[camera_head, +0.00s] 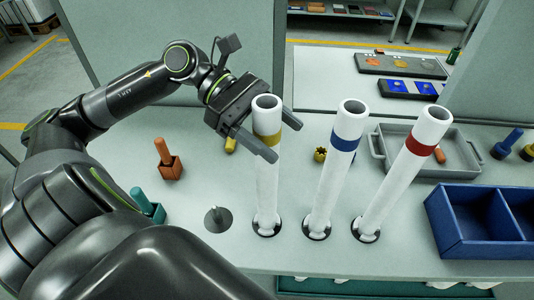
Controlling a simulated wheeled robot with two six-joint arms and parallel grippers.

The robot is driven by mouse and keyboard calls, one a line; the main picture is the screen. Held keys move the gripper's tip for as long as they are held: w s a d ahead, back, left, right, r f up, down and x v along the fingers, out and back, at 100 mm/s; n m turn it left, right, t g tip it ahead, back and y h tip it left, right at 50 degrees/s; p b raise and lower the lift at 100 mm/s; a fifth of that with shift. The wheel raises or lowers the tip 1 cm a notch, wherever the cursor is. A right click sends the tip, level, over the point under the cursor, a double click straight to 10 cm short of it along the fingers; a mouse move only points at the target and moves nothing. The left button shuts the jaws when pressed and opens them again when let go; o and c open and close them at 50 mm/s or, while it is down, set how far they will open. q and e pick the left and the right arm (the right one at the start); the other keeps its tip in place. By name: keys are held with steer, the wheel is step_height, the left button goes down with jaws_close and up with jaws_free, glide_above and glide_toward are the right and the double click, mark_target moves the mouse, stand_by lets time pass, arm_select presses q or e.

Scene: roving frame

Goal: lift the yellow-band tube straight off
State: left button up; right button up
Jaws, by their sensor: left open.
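The yellow-band tube (266,190) is a tall white hollow tube with a mustard band near its open top. It stands nearly upright on a dark ringed base on the pale worktop. My left gripper (284,140) reaches in from the left at band height, open. One finger crosses the near left side of the tube, and the other shows beyond its right side. I cannot tell whether either finger touches it. The blue-band tube (334,170) and red-band tube (398,180) stand to its right on similar bases. My right gripper is not in view.
An empty dark round base (217,219) is left of the tubes. An orange block with a peg (169,164) and a teal one (147,206) stand farther left. A grey tray (459,166) is behind the red-band tube, and a blue divided bin (452,230) is at right.

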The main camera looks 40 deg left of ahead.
arm_select(q)
jaws_close()
stand_by(0.3)
steer(key=shift+r, duration=0.1)
step_height(320, 180, up, 10)
steer(key=b, duration=0.2)
stand_by(0.6)
